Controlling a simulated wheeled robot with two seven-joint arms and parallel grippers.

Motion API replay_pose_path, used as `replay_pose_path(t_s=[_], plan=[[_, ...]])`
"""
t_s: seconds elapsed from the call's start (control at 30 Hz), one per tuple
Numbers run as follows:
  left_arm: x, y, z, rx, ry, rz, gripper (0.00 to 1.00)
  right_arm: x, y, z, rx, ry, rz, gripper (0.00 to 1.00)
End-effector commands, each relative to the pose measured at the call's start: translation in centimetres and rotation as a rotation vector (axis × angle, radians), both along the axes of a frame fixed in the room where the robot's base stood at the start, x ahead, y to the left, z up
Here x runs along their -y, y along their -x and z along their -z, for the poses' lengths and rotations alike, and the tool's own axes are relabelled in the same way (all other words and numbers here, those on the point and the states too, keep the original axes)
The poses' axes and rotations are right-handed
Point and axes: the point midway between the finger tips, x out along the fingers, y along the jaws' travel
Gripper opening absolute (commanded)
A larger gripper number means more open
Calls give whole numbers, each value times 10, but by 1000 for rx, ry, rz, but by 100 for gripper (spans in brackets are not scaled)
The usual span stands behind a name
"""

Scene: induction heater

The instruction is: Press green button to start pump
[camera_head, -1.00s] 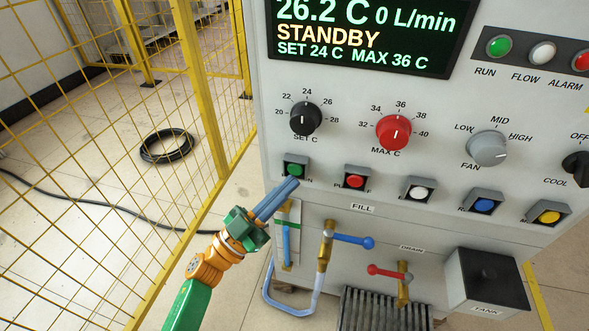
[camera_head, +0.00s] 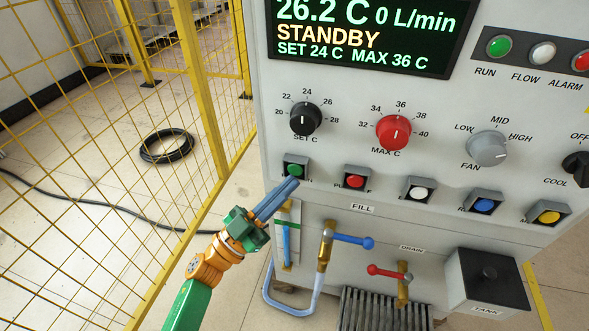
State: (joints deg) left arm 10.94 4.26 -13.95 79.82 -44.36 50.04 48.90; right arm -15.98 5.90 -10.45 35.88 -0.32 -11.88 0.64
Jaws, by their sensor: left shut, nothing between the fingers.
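The green button (camera_head: 294,170) sits in a dark square housing at the left end of the button row on the grey machine panel. My left gripper (camera_head: 293,183) is shut and empty, its blue fingers pointing up and right. Its fingertips show just below the green button and cover part of the label there. I cannot tell whether they touch the housing. The display (camera_head: 365,35) reads STANDBY, 26.2 C and 0 L/min. My right gripper is not in view.
A red button (camera_head: 355,181) is right of the green one, followed by white, blue and yellow buttons. Knobs sit above. Below are a blue-handled fill valve (camera_head: 368,243), a red-handled drain valve (camera_head: 373,270) and a tank (camera_head: 486,279). A yellow mesh fence (camera_head: 190,60) stands left.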

Motion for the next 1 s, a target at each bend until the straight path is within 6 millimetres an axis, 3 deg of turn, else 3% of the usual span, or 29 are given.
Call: replay_pose_path(t_s=[1.0], plan=[[3, -9, 0, 0, 0, 0, 0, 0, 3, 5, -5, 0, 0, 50]])
